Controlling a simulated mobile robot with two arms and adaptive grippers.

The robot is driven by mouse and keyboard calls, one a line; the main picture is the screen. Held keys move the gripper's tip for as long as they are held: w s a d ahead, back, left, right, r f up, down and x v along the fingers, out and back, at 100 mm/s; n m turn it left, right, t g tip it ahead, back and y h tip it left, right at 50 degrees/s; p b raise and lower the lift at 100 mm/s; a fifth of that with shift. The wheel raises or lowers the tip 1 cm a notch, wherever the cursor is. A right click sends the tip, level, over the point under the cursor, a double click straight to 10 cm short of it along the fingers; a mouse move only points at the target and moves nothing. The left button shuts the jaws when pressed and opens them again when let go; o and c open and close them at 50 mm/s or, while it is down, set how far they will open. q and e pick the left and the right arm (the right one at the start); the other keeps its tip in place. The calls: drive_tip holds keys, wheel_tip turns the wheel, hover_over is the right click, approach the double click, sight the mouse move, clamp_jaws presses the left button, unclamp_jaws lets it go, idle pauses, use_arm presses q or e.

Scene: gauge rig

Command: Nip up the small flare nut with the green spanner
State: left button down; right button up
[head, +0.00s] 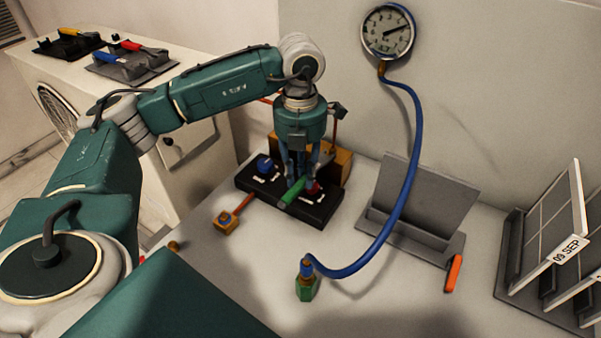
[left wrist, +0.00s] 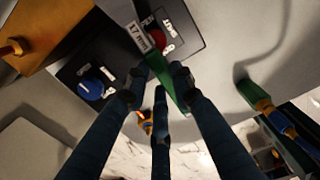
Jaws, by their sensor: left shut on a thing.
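My left gripper (head: 296,180) points down over a black valve panel (head: 250,186) and is shut on the green spanner (head: 292,193). In the left wrist view, the spanner's green handle (left wrist: 168,82) runs between my fingers (left wrist: 155,90), and a grey part marked 17 (left wrist: 138,38) lies at its far end, over the panel beside the red knob (left wrist: 155,40). The blue knob (head: 265,164) is at the panel's left. I cannot tell which fitting is the small flare nut; a brass block (head: 226,222) on a copper pipe is in front of the panel. My right gripper is out of view.
A blue hose (head: 412,170) hangs from the gauge (head: 388,32) to a green and brass fitting (head: 306,286) on the bench. A grey stand (head: 420,205) with an orange-handled tool (head: 453,273) stands right. A card rack (head: 545,250) is further right. Bench between is mostly clear.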

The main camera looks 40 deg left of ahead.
use_arm(q)
drive_tip(key=shift+w, duration=1.1)
idle(0.3)
drive_tip(key=c, duration=2.1)
unclamp_jaws()
clamp_jaws()
